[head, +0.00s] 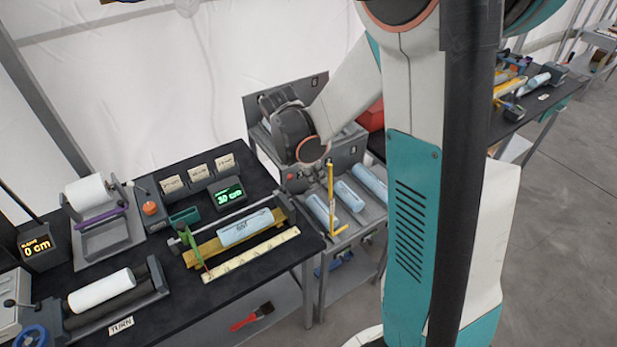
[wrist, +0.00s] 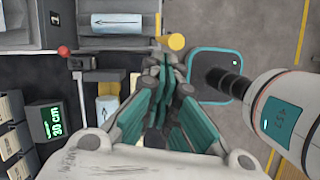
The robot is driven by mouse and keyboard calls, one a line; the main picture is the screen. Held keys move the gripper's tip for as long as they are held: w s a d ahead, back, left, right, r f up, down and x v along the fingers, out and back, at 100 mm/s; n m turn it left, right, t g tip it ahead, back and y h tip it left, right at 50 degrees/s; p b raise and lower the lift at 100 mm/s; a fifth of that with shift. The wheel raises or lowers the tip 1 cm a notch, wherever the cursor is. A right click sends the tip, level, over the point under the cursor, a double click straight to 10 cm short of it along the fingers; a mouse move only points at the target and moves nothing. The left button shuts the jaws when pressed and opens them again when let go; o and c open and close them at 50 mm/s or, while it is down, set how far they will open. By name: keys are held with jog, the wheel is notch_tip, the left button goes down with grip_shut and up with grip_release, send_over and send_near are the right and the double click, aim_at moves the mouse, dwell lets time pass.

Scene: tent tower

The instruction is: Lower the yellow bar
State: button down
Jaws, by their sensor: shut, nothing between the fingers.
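The yellow bar (head: 331,190) stands roughly upright at the front of the grey machine beside the black table, with a yellow foot (head: 342,231) near its lower end. In the wrist view a yellow round end (wrist: 176,42) shows just beyond my fingertips. My gripper (wrist: 163,66) has its teal fingers together with nothing between them. The fingertips look close to the yellow end, but I cannot tell whether they touch. In the head view the fingers are hard to make out near my wrist.
Light-blue rolls (head: 370,181) lie on the grey machine bed. The black table (head: 150,265) at left carries a green display (head: 229,195) reading 30 cm, a wrapped roll (head: 246,228) and a white roll (head: 100,290). A red-knobbed lever (wrist: 64,51) is left of my gripper. Open floor (head: 560,240) lies right.

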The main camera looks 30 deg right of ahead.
jog(key=shift+d, duration=0.2)
jog(key=d+f+y+b, duration=0.2)
jog(key=d+f+b, duration=0.1)
jog(key=d, duration=1)
jog(key=d+f+y+b, duration=0.1)
jog(key=d+f+b, duration=0.25)
jog(key=d, duration=0.85)
jog(key=d+f+y+b, duration=0.1)
jog(key=d+f+b, duration=0.3)
jog(key=f, duration=0.3)
jog(key=w+d+f+b, duration=0.1)
jog(key=d+f+b, duration=0.3)
jog(key=f, duration=0.4)
jog(key=d+f+y+b, duration=0.1)
jog(key=d+f+b, duration=0.3)
jog(key=d+f, duration=0.2)
jog(key=shift+w+d+f+y, duration=0.1)
jog(key=shift+f+y, duration=0.05)
jog(key=shift+f, duration=0.2)
jog(key=shift+w+d+f+y, duration=0.1)
jog(key=shift+f+y, duration=0.05)
jog(key=shift+f, duration=0.2)
jog(key=shift+s+a+f, duration=0.1)
jog(key=shift+f, duration=0.05)
jog(key=shift+f, duration=0.1)
